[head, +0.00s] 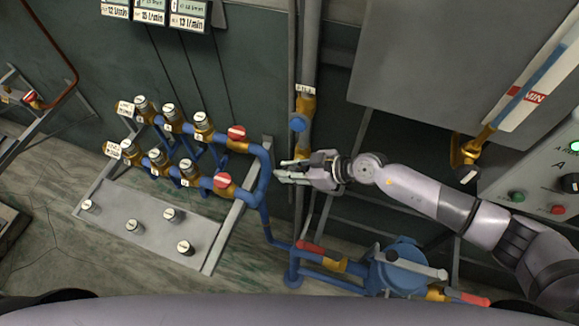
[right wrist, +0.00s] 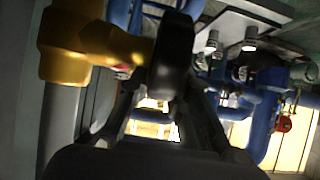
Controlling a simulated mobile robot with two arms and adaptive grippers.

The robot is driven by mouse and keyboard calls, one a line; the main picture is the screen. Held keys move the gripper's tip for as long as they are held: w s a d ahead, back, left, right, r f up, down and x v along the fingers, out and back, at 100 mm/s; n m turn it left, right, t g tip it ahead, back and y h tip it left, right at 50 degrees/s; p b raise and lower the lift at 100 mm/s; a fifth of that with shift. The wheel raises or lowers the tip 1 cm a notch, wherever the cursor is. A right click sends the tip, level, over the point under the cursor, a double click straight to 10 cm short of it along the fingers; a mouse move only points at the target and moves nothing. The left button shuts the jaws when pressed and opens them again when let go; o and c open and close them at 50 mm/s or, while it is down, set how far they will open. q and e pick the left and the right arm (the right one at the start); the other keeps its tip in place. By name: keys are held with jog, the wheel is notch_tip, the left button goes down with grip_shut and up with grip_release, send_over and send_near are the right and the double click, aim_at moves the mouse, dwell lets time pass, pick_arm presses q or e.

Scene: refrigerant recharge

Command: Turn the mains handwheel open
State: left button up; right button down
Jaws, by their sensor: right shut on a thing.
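The right wrist view shows a dark round handwheel (right wrist: 172,52) on the stem of a brass valve (right wrist: 70,45). The wheel sits at the fingertips of my right gripper, which is shut on it; the exact finger contact is in shadow. In the head view my right gripper (head: 284,171) reaches in from the right to the vertical mains pipe (head: 310,45). A brass valve (head: 306,104) with a blue round knob (head: 298,123) shows on this pipe just above the gripper. The gripper hides part of the pipe behind it. My left gripper is out of view.
A manifold of blue pipes (head: 262,178) with brass valves and red knobs (head: 222,181) stands to the left. A blue pump-like body (head: 400,268) with red-handled valves (head: 312,248) is below. A grey panel (head: 430,60) and a control box (head: 540,180) are at the right.

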jog(key=shift+h, duration=0.4)
jog(key=c, duration=1.5)
grip_release()
jog(key=shift+o, duration=0.2)
jog(key=shift+a, duration=0.1)
jog(key=shift+d+r, duration=0.2)
jog(key=shift+d, duration=0.25)
jog(key=s+d+r, duration=0.1)
jog(key=s+d, duration=0.3)
jog(key=d, duration=0.9)
jog(key=shift+s+r, duration=0.15)
jog(key=shift+s, duration=0.05)
